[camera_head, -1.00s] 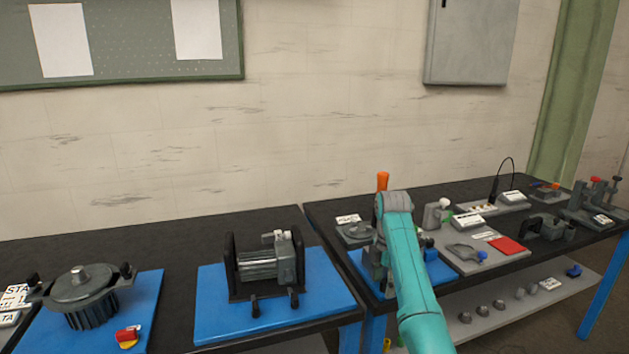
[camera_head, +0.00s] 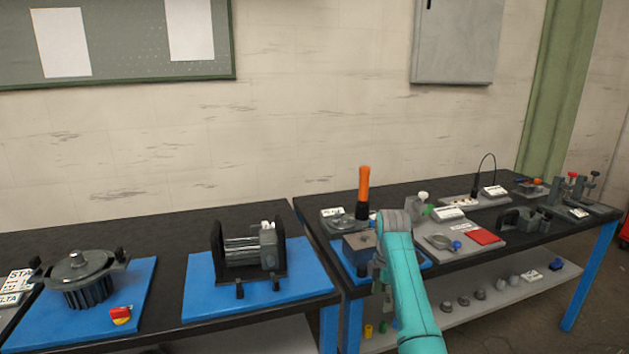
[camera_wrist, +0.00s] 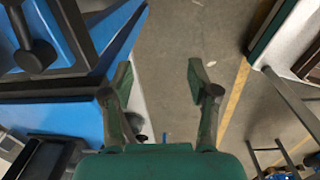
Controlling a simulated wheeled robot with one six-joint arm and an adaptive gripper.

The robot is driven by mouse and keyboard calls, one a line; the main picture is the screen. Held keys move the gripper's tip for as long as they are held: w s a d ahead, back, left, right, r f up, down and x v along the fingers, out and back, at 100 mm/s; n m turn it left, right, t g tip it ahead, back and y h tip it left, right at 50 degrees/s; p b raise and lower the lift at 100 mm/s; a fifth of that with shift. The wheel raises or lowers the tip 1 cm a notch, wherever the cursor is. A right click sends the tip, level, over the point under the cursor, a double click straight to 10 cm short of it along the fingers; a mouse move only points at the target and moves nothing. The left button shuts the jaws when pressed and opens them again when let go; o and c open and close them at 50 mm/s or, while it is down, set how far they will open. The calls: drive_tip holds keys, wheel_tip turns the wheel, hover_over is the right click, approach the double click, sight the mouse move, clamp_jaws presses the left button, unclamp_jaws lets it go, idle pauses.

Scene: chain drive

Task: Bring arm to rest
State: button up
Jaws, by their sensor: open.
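My teal arm reaches up in front of the right workbench (camera_head: 322,237) in the head view. My gripper (camera_head: 381,285) hangs at the bench's front edge, partly hidden by my arm. In the wrist view my gripper (camera_wrist: 165,85) has its two fingers wide apart with nothing between them.
An orange-handled tool (camera_head: 364,190) stands upright on the right bench near my arm. A motor-like unit (camera_head: 250,250) and a finned round housing (camera_head: 85,280) sit on blue mats on the left bench. Small parts lie on the lower shelf (camera_head: 500,300). Open floor lies in front.

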drive_tip(key=s+f+m+t, duration=0.25)
drive_tip(key=s+f, duration=0.25)
drive_tip(key=f, duration=0.8)
drive_tip(key=s+f+m+t, duration=0.1)
drive_tip(key=s+f+m, duration=0.3)
drive_tip(key=f, duration=0.8)
drive_tip(key=s+f+m+t, duration=0.2)
drive_tip(key=s+f, duration=0.3)
drive_tip(key=s, duration=0.6)
drive_tip(key=s+f+m+t, duration=0.2)
drive_tip(key=s+f, duration=0.3)
drive_tip(key=s, duration=0.5)
drive_tip(key=s+r+m+t, duration=0.2)
drive_tip(key=s+r, duration=0.1)
drive_tip(key=s, duration=0.8)
drive_tip(key=s+r+m+t, duration=0.1)
drive_tip(key=s+r+m, duration=0.25)
drive_tip(key=s, duration=0.65)
drive_tip(key=s+r+m+t, duration=0.2)
drive_tip(key=s+r, duration=0.5)
drive_tip(key=r, duration=0.4)
drive_tip(key=s+r+m+t, duration=0.2)
drive_tip(key=s+r, duration=0.6)
drive_tip(key=r, duration=0.4)
drive_tip(key=shift+s+m, duration=0.3)
drive_tip(key=shift+m, duration=0.1)
